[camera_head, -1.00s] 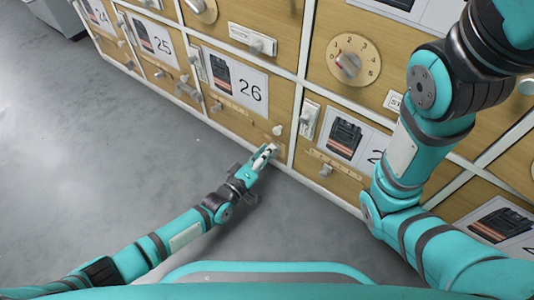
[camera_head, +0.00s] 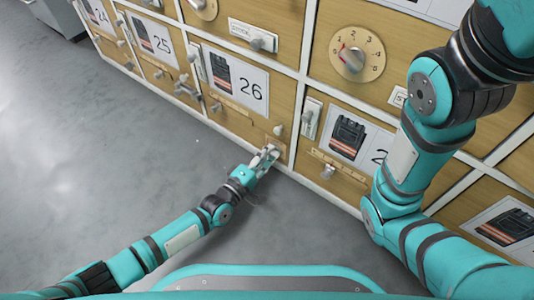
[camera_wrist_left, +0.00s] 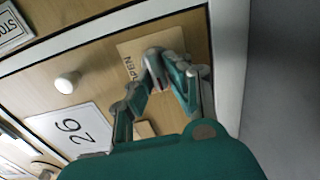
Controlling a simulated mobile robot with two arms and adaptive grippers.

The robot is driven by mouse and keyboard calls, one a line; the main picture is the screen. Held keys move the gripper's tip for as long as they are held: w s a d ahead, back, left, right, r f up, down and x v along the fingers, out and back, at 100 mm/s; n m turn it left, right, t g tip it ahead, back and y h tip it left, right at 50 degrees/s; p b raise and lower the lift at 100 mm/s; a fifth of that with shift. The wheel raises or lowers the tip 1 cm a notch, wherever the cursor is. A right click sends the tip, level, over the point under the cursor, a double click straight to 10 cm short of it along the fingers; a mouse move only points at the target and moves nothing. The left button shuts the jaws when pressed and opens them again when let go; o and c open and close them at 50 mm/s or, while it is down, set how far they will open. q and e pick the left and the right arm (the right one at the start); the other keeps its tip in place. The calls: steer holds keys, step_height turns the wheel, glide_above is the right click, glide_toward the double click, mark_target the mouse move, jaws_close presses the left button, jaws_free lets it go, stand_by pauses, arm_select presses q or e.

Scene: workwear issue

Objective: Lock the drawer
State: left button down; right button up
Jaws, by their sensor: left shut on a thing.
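Drawer 26 (camera_head: 225,112) is a wooden front with a label card (camera_head: 235,80) showing a dark folded garment and the number 26. The front looks closed, flush with its white frame. My left gripper (camera_head: 268,153) is at the drawer's lower right corner, shut on a small grey lock knob. In the left wrist view the fingers (camera_wrist_left: 168,68) close around the knob (camera_wrist_left: 154,58), in front of a tan plate (camera_wrist_left: 130,50) that reads OPEN. The rest of that plate is hidden by the fingers. A round white knob (camera_wrist_left: 67,82) sits beside the plate.
Other numbered drawers surround it, such as drawer 25 (camera_head: 153,38) at left. A numbered dial (camera_head: 352,58) is above right. My right arm (camera_head: 405,150) stands in front of the right-hand drawers. The grey floor (camera_head: 110,160) at left is clear.

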arm_select(q)
steer(key=shift+w+a+r, duration=0.15)
steer(key=shift+w, duration=0.1)
steer(key=c, duration=1.3)
jaws_free()
steer(key=shift+s, duration=0.1)
steer(key=shift+s, duration=0.1)
steer(key=shift+s+a+f, duration=0.15)
steer(key=shift+s+f, duration=0.05)
steer(key=shift+s, duration=0.05)
steer(key=v, duration=1.1)
steer(key=shift+r, duration=0.1)
